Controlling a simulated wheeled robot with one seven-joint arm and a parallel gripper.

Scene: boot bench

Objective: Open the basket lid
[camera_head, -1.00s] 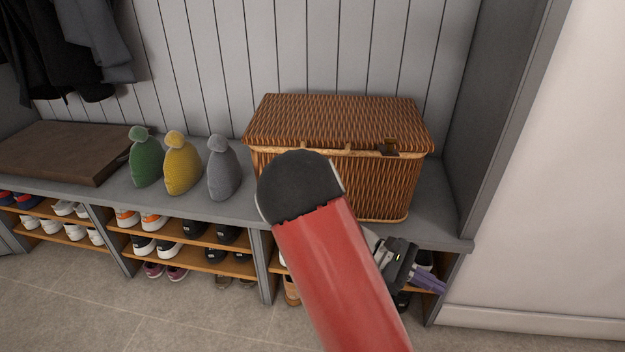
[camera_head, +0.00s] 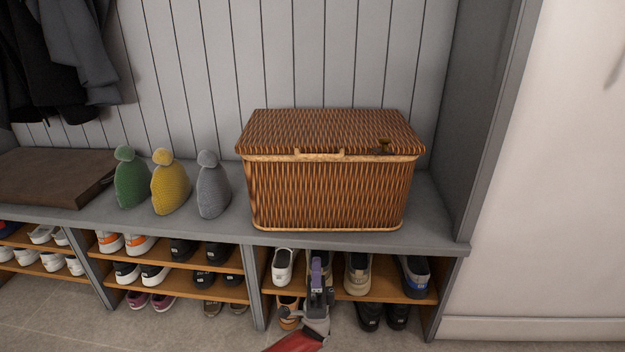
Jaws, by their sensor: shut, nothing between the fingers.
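The brown wicker basket (camera_head: 328,195) stands upright on the grey bench top. Its lid (camera_head: 325,131) is down, resting on the basket's rim. A pale handle (camera_head: 319,154) sits at the middle of the lid's front edge.
A brown cushion (camera_head: 55,178) lies farther left. The bench edge overhangs shelves of shoes (camera_head: 358,275). A grey side panel (camera_head: 463,120) closes the right side.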

